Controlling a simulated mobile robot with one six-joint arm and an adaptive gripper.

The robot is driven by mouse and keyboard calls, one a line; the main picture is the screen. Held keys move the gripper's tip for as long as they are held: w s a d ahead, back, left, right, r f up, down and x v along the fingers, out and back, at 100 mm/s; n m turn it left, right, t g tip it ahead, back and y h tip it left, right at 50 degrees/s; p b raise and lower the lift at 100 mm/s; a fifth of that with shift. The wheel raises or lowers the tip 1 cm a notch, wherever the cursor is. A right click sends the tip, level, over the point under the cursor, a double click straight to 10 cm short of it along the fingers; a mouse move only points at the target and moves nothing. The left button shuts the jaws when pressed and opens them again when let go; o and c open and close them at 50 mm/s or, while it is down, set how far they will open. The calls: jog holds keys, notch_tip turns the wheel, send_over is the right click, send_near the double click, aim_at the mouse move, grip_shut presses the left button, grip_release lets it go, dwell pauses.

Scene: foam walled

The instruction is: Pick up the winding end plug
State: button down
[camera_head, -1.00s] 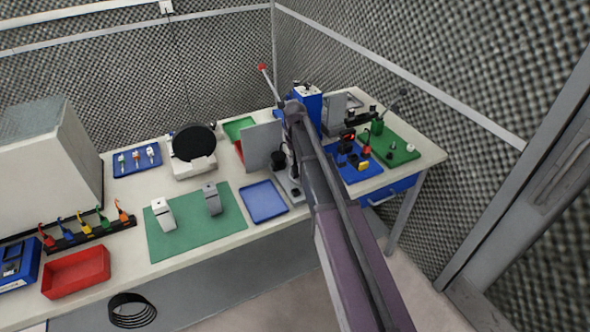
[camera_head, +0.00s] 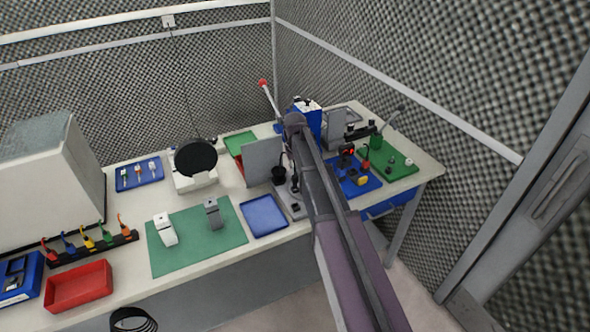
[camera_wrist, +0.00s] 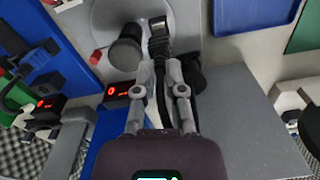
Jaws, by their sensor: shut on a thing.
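The winding end plug (camera_wrist: 158,28) is a black ribbed connector at the top centre of the wrist view, with a black cable running back between my fingers. My gripper (camera_wrist: 159,65) is shut on it from both sides. The plug's tip is over a light grey fixture plate (camera_wrist: 182,18), beside a dark grey round cup (camera_wrist: 126,54). I cannot tell whether the plug touches the plate. In the head view my arm hides most of the gripper, and the fixture (camera_head: 290,201) shows left of the arm.
A tall grey panel (camera_head: 263,162) stands behind the fixture. An empty blue tray (camera_head: 264,215) and a green mat (camera_head: 190,253) lie to the left. A blue tray with small parts (camera_head: 347,188) lies right of the arm.

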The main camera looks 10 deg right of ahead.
jog(key=shift+r+p, duration=0.4)
jog(key=shift+r, duration=0.3)
jog(key=s+r+p, duration=0.1)
jog(key=s, duration=1.5)
